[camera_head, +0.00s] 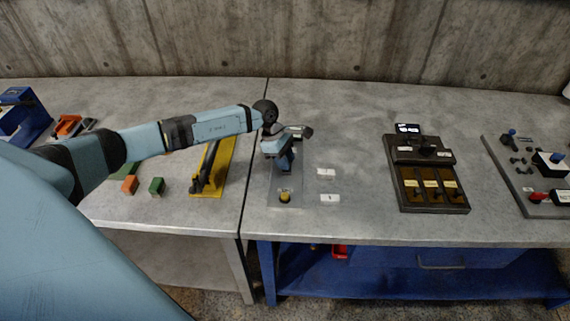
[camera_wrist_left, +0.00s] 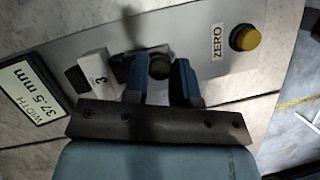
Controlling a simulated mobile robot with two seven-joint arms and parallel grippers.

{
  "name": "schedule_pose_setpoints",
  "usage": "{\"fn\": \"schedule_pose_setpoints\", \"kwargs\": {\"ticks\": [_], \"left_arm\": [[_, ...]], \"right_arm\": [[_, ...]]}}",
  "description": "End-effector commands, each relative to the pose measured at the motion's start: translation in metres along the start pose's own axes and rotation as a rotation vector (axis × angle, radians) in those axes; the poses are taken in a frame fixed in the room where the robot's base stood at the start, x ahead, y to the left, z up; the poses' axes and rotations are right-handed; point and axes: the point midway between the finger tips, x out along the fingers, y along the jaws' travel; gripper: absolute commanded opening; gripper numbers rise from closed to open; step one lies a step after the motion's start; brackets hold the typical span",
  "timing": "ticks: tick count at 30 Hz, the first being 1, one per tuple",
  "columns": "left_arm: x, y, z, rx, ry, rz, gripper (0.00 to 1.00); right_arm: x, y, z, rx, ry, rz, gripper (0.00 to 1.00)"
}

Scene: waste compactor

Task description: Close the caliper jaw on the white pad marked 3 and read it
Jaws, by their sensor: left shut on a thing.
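The caliper is a grey plate (camera_wrist_left: 195,25) on the bench; it also shows in the head view (camera_head: 270,198). Its display (camera_wrist_left: 31,90) reads WIDTH 37.5 mm in the left wrist view. The white pad marked 3 (camera_wrist_left: 98,71) sits on the plate beside the display, with a dark block at its left. My left gripper (camera_wrist_left: 160,82) is shut on a dark knob (camera_wrist_left: 160,66), right of the pad; it also shows in the head view (camera_head: 285,157). Whether the moving jaw touches the pad is hidden by the fingers. My right gripper is not in view.
Two white pads, one upper (camera_head: 326,172) and one lower (camera_head: 330,198), lie right of the plate. A yellow-based device (camera_head: 207,190) stands left; a dark panel (camera_head: 430,180) stands right.

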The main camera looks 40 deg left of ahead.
Motion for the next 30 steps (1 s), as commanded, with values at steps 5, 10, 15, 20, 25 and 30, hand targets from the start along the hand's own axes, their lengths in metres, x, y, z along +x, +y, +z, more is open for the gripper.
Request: {"fn": "schedule_pose_setpoints", "kwargs": {"ticks": [5, 10, 15, 20, 25, 30], "left_arm": [[0.000, 0.017, -0.008, 0.001, 0.000, 0.005, 0.01], [-0.005, 0.020, -0.008, 0.000, 0.000, 0.008, 0.01], [-0.007, 0.021, -0.008, -0.001, 0.001, 0.012, 0.36], [-0.005, 0.020, -0.007, 0.000, 0.000, 0.008, 0.50], [-0.005, 0.019, -0.007, 0.000, 0.000, 0.005, 0.50], [-0.018, 0.019, -0.007, 0.002, 0.000, 0.007, 0.50]], "right_arm": [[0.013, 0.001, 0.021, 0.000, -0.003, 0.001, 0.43], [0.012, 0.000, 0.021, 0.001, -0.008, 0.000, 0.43], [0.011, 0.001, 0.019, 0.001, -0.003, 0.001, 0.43], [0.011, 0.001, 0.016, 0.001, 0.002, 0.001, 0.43], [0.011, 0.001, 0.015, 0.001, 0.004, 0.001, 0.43], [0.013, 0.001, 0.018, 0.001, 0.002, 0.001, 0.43]]}}
